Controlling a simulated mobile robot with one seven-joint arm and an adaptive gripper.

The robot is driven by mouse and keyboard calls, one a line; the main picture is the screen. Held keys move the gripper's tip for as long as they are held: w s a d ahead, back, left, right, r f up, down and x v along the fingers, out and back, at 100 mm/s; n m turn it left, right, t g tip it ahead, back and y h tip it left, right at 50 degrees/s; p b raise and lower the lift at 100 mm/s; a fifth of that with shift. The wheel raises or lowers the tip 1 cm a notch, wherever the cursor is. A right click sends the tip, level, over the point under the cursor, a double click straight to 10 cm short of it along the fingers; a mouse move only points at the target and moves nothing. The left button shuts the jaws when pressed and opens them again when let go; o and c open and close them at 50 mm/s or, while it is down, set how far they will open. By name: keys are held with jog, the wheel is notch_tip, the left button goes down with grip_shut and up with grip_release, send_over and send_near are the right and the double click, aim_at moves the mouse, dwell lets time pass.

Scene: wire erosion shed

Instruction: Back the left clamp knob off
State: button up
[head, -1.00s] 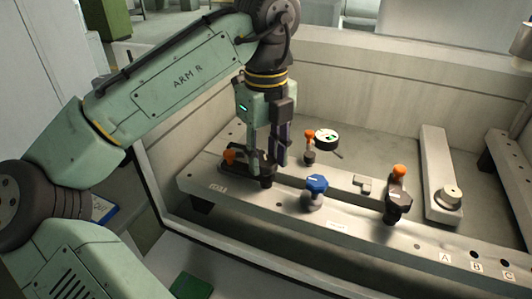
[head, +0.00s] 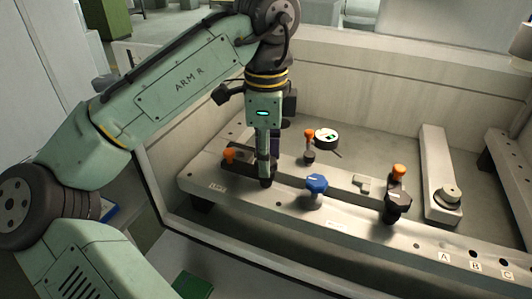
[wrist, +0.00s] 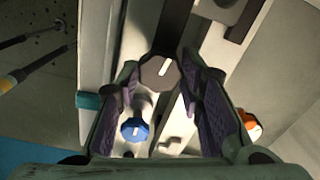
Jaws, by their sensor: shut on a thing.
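The left clamp knob (head: 267,183) is dark and stands at the right end of the dark left clamp (head: 238,167), on the pale fixture rail. In the wrist view the knob (wrist: 160,73) shows a white line on its top, running nearly along the fingers' gap. My gripper (head: 266,170) points straight down and is shut on the knob. In the wrist view, its purple pads lie on either side of the knob. The head view sees the fingers one behind the other, so the far one is mostly hidden.
A blue knob (head: 316,186) stands to the right on the rail. Farther right is another dark clamp knob (head: 397,203) with an orange-topped post (head: 399,171). A round dial gauge (head: 326,139) and an orange-topped post (head: 309,135) stand behind. The tank wall (head: 400,90) rises beyond.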

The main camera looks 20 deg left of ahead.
jog(key=shift+n, duration=0.7)
jog(key=o, duration=1.2)
jog(key=shift+c, duration=0.2)
notch_tip(320, 180, up, 8)
jog(key=shift+f, duration=0.25)
